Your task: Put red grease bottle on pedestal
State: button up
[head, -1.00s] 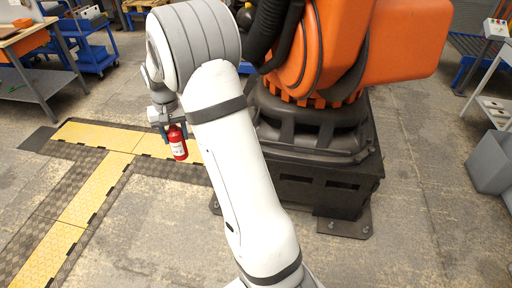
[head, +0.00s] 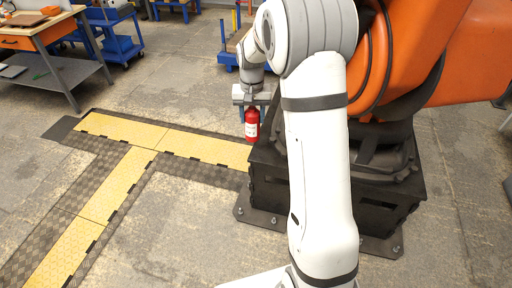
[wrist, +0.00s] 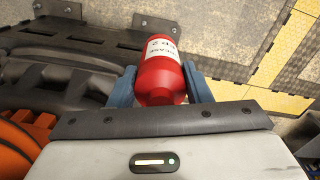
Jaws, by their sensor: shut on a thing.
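The red grease bottle (head: 252,126), with a white label, hangs upright below my gripper (head: 251,108), in the air in the upper middle of the head view. In the wrist view the bottle (wrist: 161,68) lies between the two blue fingers of my gripper (wrist: 159,84), which are shut on its sides. A black base (head: 282,187) under a large orange robot stands just right of the bottle in the head view. I cannot tell whether this is the pedestal; no other clear pedestal shows. My white arm hides part of the base.
The orange robot (head: 435,45) fills the upper right, close to my arm. Yellow and black floor cable ramps (head: 115,180) run across the left. A workbench (head: 50,55) and blue carts (head: 115,35) stand at the back left. Open floor lies at the lower left.

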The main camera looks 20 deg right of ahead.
aim_at(261, 154)
jog(key=i, duration=1.3)
jog(key=u, duration=0.2)
jog(key=k, duration=0.9)
jog(key=z, duration=0.2)
jog(key=i, duration=0.95)
jog(key=u, duration=0.05)
